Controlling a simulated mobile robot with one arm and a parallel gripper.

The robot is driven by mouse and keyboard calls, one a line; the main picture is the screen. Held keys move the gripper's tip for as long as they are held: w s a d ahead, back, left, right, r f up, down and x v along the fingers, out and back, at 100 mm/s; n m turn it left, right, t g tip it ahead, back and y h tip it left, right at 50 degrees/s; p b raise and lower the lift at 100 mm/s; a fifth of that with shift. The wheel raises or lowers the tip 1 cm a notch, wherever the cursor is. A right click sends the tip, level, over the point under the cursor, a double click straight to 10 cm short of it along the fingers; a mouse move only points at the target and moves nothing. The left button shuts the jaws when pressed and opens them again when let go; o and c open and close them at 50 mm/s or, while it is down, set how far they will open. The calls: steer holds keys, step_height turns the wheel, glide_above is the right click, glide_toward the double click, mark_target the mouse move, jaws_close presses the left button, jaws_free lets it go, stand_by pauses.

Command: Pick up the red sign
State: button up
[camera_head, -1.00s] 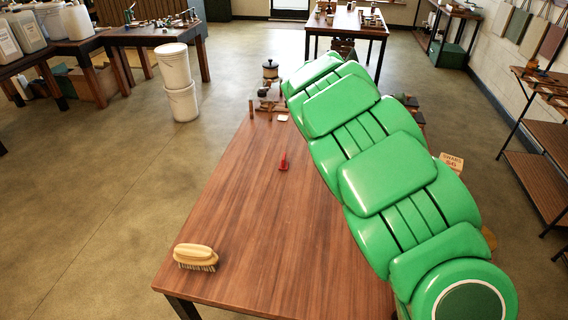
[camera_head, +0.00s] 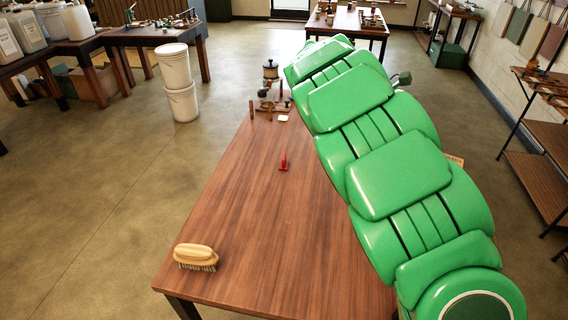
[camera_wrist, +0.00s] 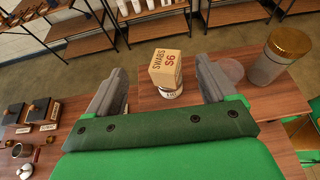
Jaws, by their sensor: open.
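In the head view my gripper is hidden behind my arm.
A wooden brush (camera_head: 196,257) lies at the table's (camera_head: 240,220) near left corner. Several small items sit at its far end. In the wrist view a gold-lidded jar (camera_wrist: 277,55) stands at right. White buckets (camera_head: 180,85) stand on the floor. The table around the sign is clear.

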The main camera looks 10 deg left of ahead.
steer(key=w+a+f+m+g+y, duration=0.1)
steer(key=w+a+f+m+y, duration=0.2)
steer(key=a+f+m+y, duration=0.45)
steer(key=w+a+f+m+g+y, duration=0.15)
steer(key=a+f+m+y, duration=0.25)
steer(key=a+f+m, duration=0.5)
steer(key=w+a+r+m+y, duration=0.2)
steer(key=w+a+m+y, duration=0.25)
steer(key=a, duration=0.65)
steer(key=w+a+r+m+t+y, duration=0.3)
steer(key=w+a+r+m+y, duration=0.1)
steer(key=w+r+m+y, duration=0.9)
steer(key=m+h, duration=0.1)
steer(key=h, duration=0.1)
glide_toward(284, 158)
steer(key=shift+w+a+f+g, duration=0.15)
steer(key=shift+w+a+f, duration=0.25)
steer(key=shift+a, duration=0.2)
steer(key=shift+w+a+f+g, duration=0.1)
steer(key=shift+w+a+f, duration=0.2)
steer(key=shift+w+a, duration=0.3)
steer(key=shift+a+f, duration=0.35)
steer(key=shift+f, duration=0.05)
steer(key=shift+x, duration=3.55)
steer(key=shift+s+d+f, duration=0.1)
